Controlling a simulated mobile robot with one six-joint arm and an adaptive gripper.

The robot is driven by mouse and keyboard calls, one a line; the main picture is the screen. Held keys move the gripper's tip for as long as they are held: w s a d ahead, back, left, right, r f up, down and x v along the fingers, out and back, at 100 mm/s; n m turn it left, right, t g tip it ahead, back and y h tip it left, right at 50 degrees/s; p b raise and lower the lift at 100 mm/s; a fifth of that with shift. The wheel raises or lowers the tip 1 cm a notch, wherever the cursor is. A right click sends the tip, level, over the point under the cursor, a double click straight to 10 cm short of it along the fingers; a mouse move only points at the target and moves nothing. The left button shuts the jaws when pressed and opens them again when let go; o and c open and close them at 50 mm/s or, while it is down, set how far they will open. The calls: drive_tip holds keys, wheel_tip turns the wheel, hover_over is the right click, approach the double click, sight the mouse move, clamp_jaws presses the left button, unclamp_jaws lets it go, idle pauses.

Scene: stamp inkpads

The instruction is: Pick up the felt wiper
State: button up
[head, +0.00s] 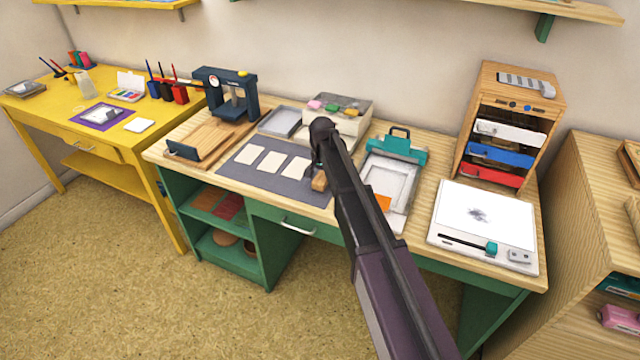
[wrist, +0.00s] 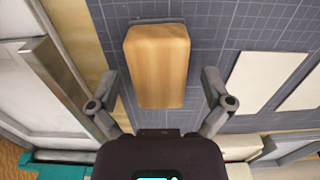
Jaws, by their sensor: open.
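The felt wiper looks to be the wooden block (wrist: 157,68) with a thin grey edge at its far end in the wrist view. It lies on the dark grey gridded mat (wrist: 240,60), and a small part of it shows beside my arm in the head view (head: 320,181). My gripper (wrist: 160,82) is open and empty, with one finger on each side of the block and a gap to each. In the head view my gripper (head: 317,160) is over the mat's right end, mostly hidden behind my arm. Height above the block is hard to tell.
Pale cards (head: 272,162) lie on the mat beside the wiper. A framed press with a teal clamp (head: 397,147) stands close on the right. A box with coloured pads (head: 345,118) stands behind, and a grey tray (head: 281,121) sits at the back left.

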sight(322, 176)
idle(0.4)
drive_tip(key=c, duration=1.2)
drive_tip(key=shift+r, duration=0.1)
drive_tip(key=shift+c, duration=0.2)
wheel_tip(322, 176, up, 3)
drive_tip(key=p, duration=0.3)
drive_tip(key=shift+r, duration=0.2)
drive_tip(key=s+d, duration=0.2)
drive_tip(key=s, duration=0.2)
drive_tip(key=s+d+r+p, duration=0.1)
drive_tip(key=s+d, duration=0.2)
drive_tip(key=s, duration=0.2)
drive_tip(key=s+d+p, duration=0.1)
drive_tip(key=s+d, duration=0.1)
drive_tip(key=s, duration=0.3)
drive_tip(key=shift+s+d+r, duration=0.1)
drive_tip(key=shift+d+r, duration=0.1)
drive_tip(key=shift+d, duration=0.05)
drive_tip(key=o, duration=0.3)
drive_tip(key=shift+c, duration=0.8)
